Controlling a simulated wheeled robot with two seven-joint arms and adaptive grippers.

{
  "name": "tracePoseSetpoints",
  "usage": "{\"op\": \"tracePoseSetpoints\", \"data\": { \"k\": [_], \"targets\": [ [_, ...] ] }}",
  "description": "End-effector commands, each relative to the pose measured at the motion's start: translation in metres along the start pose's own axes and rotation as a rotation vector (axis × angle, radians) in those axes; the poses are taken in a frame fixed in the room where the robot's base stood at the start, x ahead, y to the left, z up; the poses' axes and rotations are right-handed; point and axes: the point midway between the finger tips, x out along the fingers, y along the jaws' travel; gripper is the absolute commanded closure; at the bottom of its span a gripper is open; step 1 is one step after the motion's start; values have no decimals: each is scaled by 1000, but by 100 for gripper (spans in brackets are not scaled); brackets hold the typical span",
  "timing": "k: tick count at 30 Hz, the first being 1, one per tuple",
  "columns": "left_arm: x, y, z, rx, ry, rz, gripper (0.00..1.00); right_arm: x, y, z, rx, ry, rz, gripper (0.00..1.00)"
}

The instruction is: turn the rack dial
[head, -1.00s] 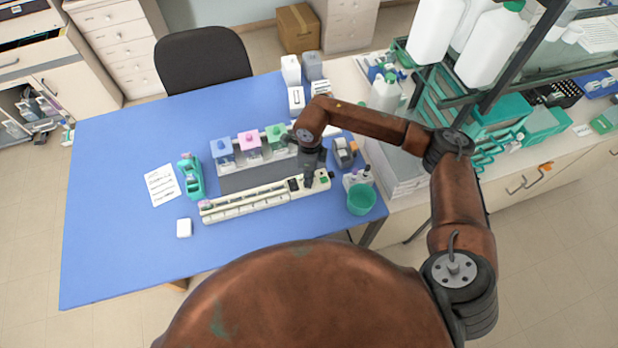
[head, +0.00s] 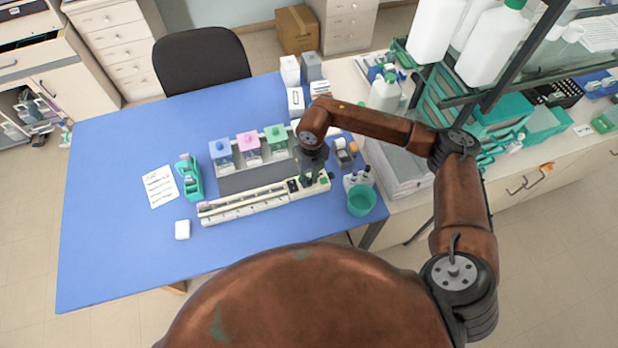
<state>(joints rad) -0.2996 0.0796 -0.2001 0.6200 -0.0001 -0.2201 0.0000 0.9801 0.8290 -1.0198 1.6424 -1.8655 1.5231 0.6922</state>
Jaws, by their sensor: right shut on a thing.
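The long cream staining rack (head: 250,203) lies across the blue table, with a dark panel (head: 292,185) and a small green part (head: 324,181) near its right end. My right gripper (head: 308,182) points down at this right end, beside the dark panel. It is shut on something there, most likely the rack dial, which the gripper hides. The dial's angle cannot be seen. My left gripper is out of view.
A teal cup (head: 361,200) and a small bottle holder (head: 357,178) stand to the right. The front left of the table is clear.

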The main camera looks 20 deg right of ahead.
Motion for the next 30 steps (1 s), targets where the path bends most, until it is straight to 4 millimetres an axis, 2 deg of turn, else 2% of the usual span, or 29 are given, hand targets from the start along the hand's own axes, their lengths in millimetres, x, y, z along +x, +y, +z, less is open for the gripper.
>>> {"op": "tracePoseSetpoints", "data": {
  "k": [9, 23, 24, 30],
  "targets": [
    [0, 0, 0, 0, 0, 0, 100, -1, 0, 1, 98, -7, 0, 100],
    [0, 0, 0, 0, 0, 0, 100, -1, 0, 1, 112, -8, 0, 100],
    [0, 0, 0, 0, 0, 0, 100, -1, 0, 1, 112, -8, 0, 80],
    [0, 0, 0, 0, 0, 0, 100, -1, 0, 0, 111, -7, 0, 66]
  ]
}}
